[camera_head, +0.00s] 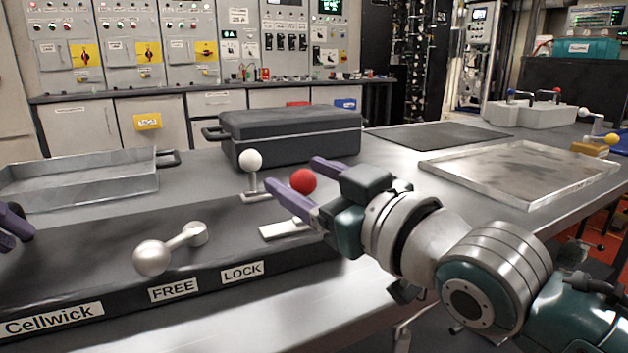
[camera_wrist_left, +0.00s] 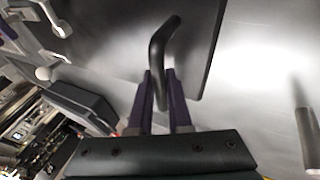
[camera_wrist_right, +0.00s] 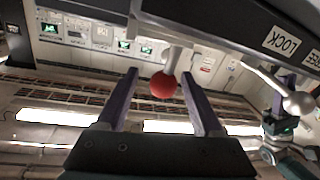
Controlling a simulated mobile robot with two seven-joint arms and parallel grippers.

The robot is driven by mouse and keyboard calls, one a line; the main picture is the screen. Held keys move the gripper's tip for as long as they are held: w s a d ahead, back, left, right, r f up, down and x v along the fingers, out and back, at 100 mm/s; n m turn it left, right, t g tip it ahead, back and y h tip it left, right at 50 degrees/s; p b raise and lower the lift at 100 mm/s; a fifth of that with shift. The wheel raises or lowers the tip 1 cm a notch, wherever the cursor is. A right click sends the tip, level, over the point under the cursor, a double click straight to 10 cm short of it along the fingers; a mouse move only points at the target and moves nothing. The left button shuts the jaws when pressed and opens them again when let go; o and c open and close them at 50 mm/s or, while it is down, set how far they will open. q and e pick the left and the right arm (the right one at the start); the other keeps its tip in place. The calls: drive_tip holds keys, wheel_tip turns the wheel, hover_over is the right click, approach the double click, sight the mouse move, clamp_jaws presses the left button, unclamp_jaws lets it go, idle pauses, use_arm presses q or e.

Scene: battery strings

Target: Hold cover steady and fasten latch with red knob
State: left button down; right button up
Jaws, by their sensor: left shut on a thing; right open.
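The dark cover (camera_head: 90,262) lies across the bench with labels Cellwick, FREE and LOCK on its front edge. My left gripper (camera_wrist_left: 160,103), partly visible at the left edge of the head view, is shut on a black bar handle (camera_wrist_left: 162,55) at the cover's edge. The red knob (camera_head: 303,181) stands above a pale plate (camera_head: 285,229) near the cover's right end. In the right wrist view the red knob (camera_wrist_right: 163,86) shows between the fingers of my open right gripper (camera_wrist_right: 160,78), with gaps on both sides.
A pale ball-ended lever (camera_head: 182,240) sits on the cover behind FREE. Behind are a black case (camera_head: 290,135) and an open metal tray (camera_head: 80,185); a shallow tray (camera_head: 520,175) lies at right.

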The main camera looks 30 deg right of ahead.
use_arm(q)
drive_tip(key=shift+s+a+f, duration=0.1)
drive_tip(key=shift+a+f, duration=0.1)
drive_tip(key=shift+f, duration=0.15)
use_arm(e)
drive_tip(key=s, duration=0.4)
drive_tip(key=s+d, duration=0.1)
drive_tip(key=s, duration=0.2)
drive_tip(key=s+d, duration=0.1)
drive_tip(key=s, duration=0.3)
drive_tip(key=shift+s, duration=0.3)
use_arm(q)
drive_tip(key=c, duration=0.8)
unclamp_jaws()
drive_tip(key=shift+d+r, duration=0.1)
drive_tip(key=shift+o, duration=0.2)
drive_tip(key=shift+r, duration=0.15)
